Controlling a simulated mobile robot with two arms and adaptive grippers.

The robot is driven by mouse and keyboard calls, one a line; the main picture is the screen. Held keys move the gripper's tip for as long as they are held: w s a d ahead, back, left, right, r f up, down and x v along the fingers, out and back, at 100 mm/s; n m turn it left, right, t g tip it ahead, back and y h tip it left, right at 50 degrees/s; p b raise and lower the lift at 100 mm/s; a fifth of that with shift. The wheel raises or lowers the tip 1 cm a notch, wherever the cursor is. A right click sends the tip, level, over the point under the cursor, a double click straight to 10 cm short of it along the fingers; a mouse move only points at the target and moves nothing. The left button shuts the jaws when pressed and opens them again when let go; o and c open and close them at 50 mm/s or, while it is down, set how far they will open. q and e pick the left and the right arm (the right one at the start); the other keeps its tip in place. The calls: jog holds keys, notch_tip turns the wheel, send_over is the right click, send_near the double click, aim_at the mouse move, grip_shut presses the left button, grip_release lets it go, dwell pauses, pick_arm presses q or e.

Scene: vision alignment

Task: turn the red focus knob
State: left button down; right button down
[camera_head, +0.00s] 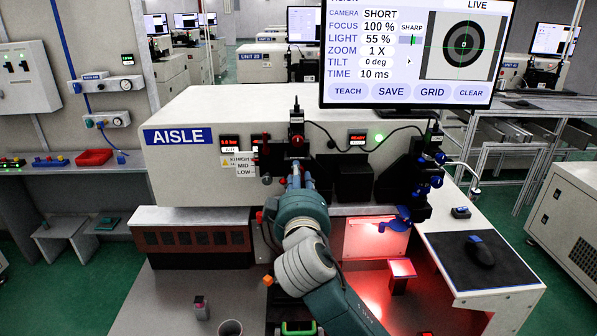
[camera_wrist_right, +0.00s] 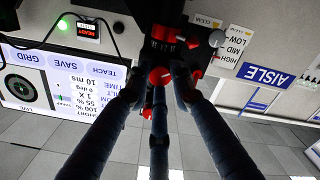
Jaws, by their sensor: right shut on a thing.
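The red focus knob (camera_wrist_right: 160,76) sits on the front of a black camera unit (camera_head: 297,122) on the white machine. In the right wrist view the fingers of my right gripper (camera_wrist_right: 158,84) close around the knob from its sides. In the head view my right gripper (camera_head: 295,176) reaches up to the unit, and its fingers and hand cover part of it. The monitor (camera_head: 350,92) reads FOCUS 100 %, SHARP, LIGHT 55 %, ZOOM 1 X, TILT 0 deg, with a dark ring target under green crosshairs. My left gripper is not in view.
A second black unit with blue knobs (camera_head: 428,180) stands to the right. A red-lit block (camera_head: 401,270) is on the lower bench. A black mat (camera_head: 462,255) with a mouse lies on the right shelf. A cable runs across the white machine (camera_head: 200,120).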

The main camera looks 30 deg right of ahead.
jog(key=shift+n, duration=0.3)
jog(key=c, duration=1.5)
grip_release()
jog(key=shift+s+a, duration=0.1)
jog(key=v, duration=1.2)
